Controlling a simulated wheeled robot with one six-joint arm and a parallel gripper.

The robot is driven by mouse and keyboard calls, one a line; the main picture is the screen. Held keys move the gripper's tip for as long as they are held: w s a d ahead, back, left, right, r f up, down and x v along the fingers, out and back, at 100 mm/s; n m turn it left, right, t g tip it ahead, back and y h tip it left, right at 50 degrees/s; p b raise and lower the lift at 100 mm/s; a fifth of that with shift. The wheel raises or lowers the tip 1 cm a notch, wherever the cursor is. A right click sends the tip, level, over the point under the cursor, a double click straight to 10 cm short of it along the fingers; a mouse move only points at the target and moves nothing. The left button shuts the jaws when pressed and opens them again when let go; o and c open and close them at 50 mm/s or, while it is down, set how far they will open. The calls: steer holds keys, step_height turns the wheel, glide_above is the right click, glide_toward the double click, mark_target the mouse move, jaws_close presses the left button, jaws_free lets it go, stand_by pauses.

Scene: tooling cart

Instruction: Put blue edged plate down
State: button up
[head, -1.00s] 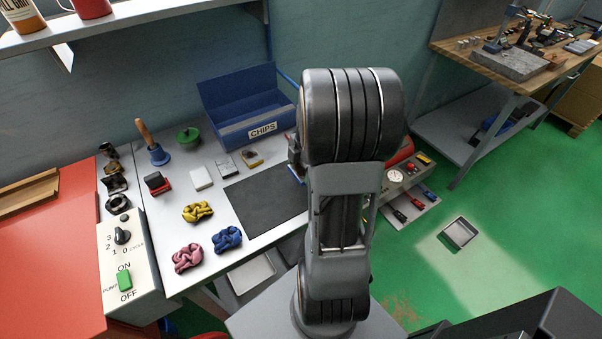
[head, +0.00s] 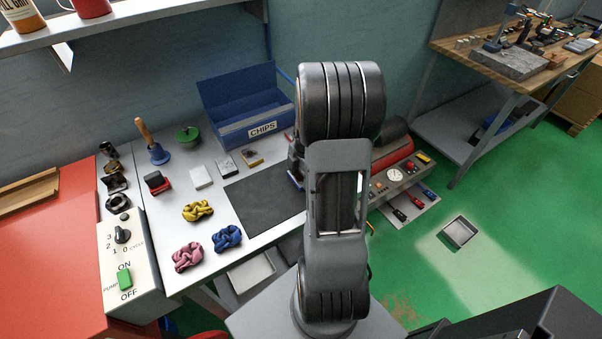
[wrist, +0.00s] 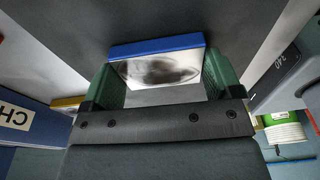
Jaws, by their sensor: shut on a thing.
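The blue edged plate (wrist: 157,68) is a small, shiny block with a blue band along one edge. In the wrist view it sits between the two green fingers of my gripper (wrist: 161,84), which are shut on it. A dark mat (wrist: 205,18) lies beyond it; I cannot tell whether the plate touches it. In the head view my arm hides most of the gripper and plate, near the right edge of the dark mat (head: 258,200).
A white plate (head: 201,177), a black edged plate (head: 226,166) and a yellow edged plate (head: 249,158) lie behind the mat. The blue CHIPS bin (head: 248,108) stands behind them. Knotted ropes (head: 198,211) lie left of the mat. A gauge panel (head: 396,179) is right of my arm.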

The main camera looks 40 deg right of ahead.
steer(key=shift+f, duration=0.2)
steer(key=o, duration=1.1)
steer(key=shift+r, duration=0.15)
steer(key=shift+r, duration=0.25)
step_height(320, 180, up, 11)
steer(key=d, duration=0.2)
steer(key=s+a+r+m+t+h, duration=0.1)
steer(key=s+a+r+m, duration=0.1)
steer(key=a+m, duration=0.6)
steer(key=s+a+r+m+t, duration=0.2)
steer(key=s+a+m, duration=0.2)
steer(key=a+m, duration=0.4)
steer(key=shift+s+a+r+t+h, duration=0.15)
steer(key=shift+s+a+t+h, duration=0.2)
steer(key=shift+a, duration=2.15)
